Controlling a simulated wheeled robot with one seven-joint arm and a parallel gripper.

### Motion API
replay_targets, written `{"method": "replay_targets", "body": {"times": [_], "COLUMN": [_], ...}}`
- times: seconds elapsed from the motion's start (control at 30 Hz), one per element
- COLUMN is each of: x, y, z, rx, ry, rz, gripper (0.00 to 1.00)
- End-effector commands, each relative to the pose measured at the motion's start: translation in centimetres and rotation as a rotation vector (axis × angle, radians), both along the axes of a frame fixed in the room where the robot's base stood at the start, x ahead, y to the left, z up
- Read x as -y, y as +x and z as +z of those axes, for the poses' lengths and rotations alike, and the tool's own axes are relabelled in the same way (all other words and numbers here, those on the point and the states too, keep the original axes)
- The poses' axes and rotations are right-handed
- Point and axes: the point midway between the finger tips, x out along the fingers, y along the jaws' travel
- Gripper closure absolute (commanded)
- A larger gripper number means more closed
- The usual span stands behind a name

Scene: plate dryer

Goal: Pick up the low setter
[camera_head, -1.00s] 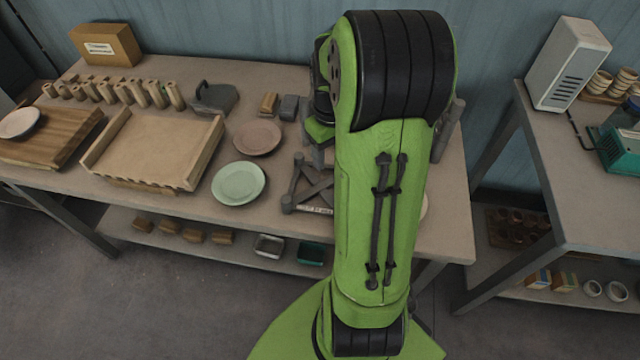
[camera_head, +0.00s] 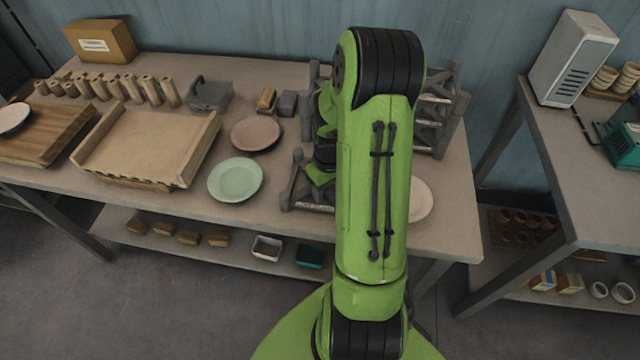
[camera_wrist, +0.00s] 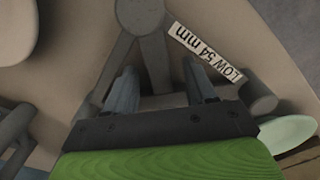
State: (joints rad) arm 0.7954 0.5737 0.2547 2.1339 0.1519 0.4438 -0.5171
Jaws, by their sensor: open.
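The low setter (camera_head: 296,186) is a grey frame of bars and round posts on the long table, partly hidden by my arm. In the wrist view the low setter (camera_wrist: 153,48) carries a white "LOW 54 mm" label. My gripper (camera_wrist: 162,88) is open, with its two fingers apart and pointing at the setter, one on each side of a grey bar. I cannot tell whether the fingers touch it. In the head view the fingertips are hidden behind my arm.
A taller grey frame (camera_head: 440,110) stands behind my arm. A pale green plate (camera_head: 236,180) and a pinkish plate (camera_head: 256,134) lie left of the setter. A pale plate (camera_head: 420,200) lies to the right. A wooden tray (camera_head: 150,145) sits further left.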

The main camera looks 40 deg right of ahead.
Motion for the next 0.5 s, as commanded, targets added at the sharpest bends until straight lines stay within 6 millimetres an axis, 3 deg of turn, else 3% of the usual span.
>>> {"method": "replay_targets", "body": {"times": [0.1,0.43,0.5], "x": [0.00,0.00,0.00], "y": [0.00,0.00,0.00], "z": [0.13,0.16,0.16], "rx": [0.000,0.000,0.000], "ry": [0.000,0.000,0.000], "rz": [0.000,0.000,0.000], "gripper": [0.46,0.97,1.00]}}
